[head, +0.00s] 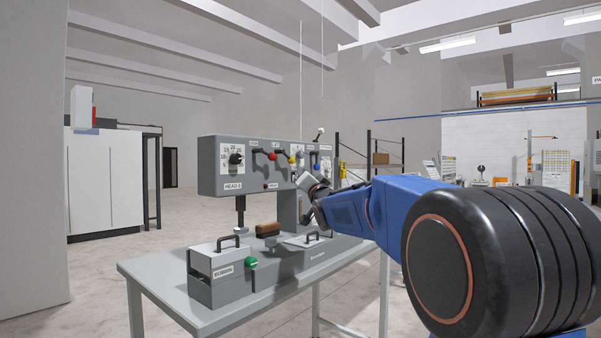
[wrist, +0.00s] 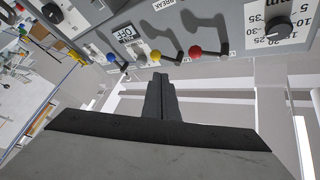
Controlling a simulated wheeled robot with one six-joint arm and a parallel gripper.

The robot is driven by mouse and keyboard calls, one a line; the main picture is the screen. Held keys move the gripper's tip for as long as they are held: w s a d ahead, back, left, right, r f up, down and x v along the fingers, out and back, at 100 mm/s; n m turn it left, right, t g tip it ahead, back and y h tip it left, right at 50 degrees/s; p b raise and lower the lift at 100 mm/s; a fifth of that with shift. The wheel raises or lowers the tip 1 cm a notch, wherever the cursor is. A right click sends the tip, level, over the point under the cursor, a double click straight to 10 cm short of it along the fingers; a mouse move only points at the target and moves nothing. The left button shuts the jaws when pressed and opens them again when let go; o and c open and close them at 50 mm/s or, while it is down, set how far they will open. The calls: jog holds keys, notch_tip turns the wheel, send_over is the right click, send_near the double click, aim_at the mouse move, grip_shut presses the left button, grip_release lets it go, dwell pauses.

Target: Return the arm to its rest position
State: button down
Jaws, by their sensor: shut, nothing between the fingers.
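My blue arm (head: 345,207) reaches from the right across the head view to the grey sewing-head panel (head: 208,181). My gripper (head: 304,180) is at the panel's right part, its tips partly hard to make out there. In the wrist view my gripper (wrist: 160,78) shows as two dark fingers shut together with nothing between them. They point at the panel, which appears upside down, close to the yellow lever (wrist: 155,55) and red lever (wrist: 195,51). I cannot tell whether the fingertips touch the panel.
Below the panel, the grey table (head: 160,283) holds a box with a green button (head: 251,262), a brown-handled piece (head: 268,229) and a flat plate with a handle (head: 312,237). A blue lever (wrist: 113,59) and black knob (wrist: 278,27) are also on the panel. Open floor lies left.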

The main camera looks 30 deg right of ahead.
jog(key=shift+s+a+f, duration=0.1)
jog(key=shift+s+f, duration=0.05)
jog(key=shift+s, duration=0.35)
